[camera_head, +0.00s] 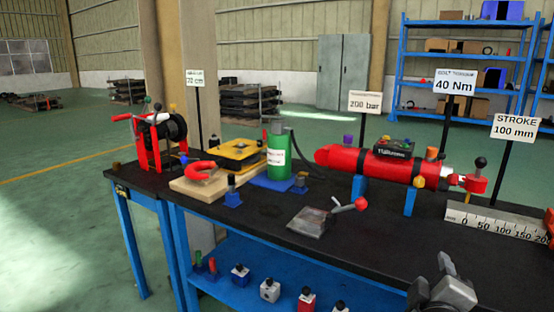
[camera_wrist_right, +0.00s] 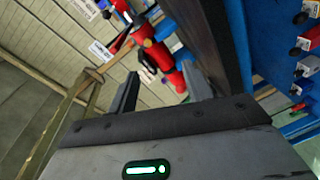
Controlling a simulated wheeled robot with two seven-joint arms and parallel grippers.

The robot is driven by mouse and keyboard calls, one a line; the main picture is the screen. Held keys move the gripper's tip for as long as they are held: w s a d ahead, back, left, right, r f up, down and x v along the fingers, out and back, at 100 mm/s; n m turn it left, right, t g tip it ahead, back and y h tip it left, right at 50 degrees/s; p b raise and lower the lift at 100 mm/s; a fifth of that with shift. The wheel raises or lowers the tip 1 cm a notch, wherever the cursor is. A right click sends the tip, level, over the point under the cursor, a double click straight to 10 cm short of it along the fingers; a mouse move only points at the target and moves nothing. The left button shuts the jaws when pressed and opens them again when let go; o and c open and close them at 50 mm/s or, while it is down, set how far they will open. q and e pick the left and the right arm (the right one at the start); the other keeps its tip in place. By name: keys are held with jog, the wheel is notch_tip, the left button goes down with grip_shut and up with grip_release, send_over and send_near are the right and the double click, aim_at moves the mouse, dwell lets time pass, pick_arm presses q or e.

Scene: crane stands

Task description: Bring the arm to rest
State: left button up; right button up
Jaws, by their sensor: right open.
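My right gripper (camera_head: 442,284) shows at the bottom right of the head view, in front of the workbench (camera_head: 265,215) near its front edge. In the right wrist view the two fingers of the right gripper (camera_wrist_right: 160,84) stand apart with nothing between them. Beyond them, that view shows a red cylinder (camera_wrist_right: 158,55) on the bench, tilted in the picture. My left gripper is in neither view.
On the bench are a red winch (camera_head: 150,145), a green cylinder (camera_head: 278,152), a red hydraulic cylinder (camera_head: 350,160), a grey plate with a red-knobbed lever (camera_head: 312,221) and a ruler (camera_head: 490,220). Several small blocks sit on the lower shelf (camera_head: 225,275). Open floor lies left.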

pick_arm(q)
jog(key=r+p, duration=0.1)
jog(key=p, duration=0.1)
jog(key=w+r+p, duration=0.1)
jog(key=p, duration=0.2)
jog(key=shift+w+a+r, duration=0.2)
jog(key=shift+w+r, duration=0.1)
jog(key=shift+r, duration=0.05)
pick_arm(e)
jog(key=s+a+f+m+g+y, duration=0.4)
jog(key=s+a+f+m+y, duration=0.2)
jog(key=s+a+f+y, duration=0.4)
jog(key=s+a+f, duration=0.4)
jog(key=s+f, duration=0.1)
jog(key=s, duration=0.2)
jog(key=shift+s+f+m+g, duration=0.2)
jog(key=shift+s+m+g, duration=0.1)
jog(key=shift+s+g, duration=0.1)
